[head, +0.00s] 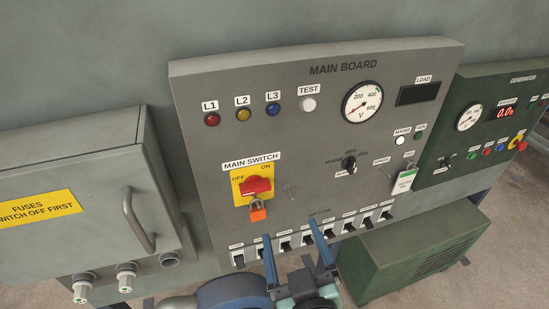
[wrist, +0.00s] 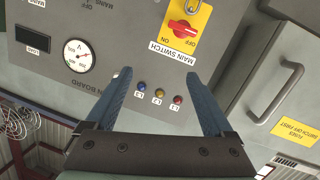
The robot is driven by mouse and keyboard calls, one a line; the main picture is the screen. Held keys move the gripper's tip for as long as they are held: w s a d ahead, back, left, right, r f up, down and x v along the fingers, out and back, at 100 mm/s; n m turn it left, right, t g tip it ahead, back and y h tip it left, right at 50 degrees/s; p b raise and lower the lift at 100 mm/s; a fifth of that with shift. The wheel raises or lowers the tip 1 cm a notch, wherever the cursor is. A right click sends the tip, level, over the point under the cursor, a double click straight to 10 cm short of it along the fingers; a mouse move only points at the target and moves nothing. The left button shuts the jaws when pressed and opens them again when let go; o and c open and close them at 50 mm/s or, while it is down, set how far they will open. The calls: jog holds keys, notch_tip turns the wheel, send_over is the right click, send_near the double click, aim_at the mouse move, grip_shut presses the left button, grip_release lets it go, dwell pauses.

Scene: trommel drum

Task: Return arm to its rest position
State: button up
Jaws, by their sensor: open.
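My gripper (head: 295,262) is in front of the lower edge of the grey main board (head: 300,150) in the head view, with its two blue fingers apart. Nothing is between the fingers. In the wrist view the fingers of my gripper (wrist: 163,100) are spread, with the L1, L2 and L3 lamps visible between them; this view looks upside down. My arm rises from the bottom of the head view, and most of it is out of frame.
The main switch (head: 256,185) is red on a yellow plate, with an orange-tagged padlock below. Several breakers (head: 308,240) line the board's lower edge, close to my fingers. A grey fuse cabinet (head: 70,170) with a handle stands left. A green generator panel (head: 470,120) is right.

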jog(key=w+r+t, duration=0.3)
jog(key=r, duration=0.9)
jog(key=s+a+r+m+t+h, duration=0.1)
jog(key=s+r+t, duration=0.1)
jog(key=r, duration=0.8)
jog(key=s+a+r+m+t, duration=0.1)
jog(key=s+r+m+t, duration=0.1)
jog(key=r, duration=0.9)
jog(key=s+r+m+t+h, duration=0.1)
jog(key=s+r+t, duration=0.3)
jog(key=r, duration=0.7)
jog(key=shift+s+a+m+h, duration=0.3)
jog(key=shift+s+a+m, duration=0.1)
jog(key=shift+s+m, duration=0.1)
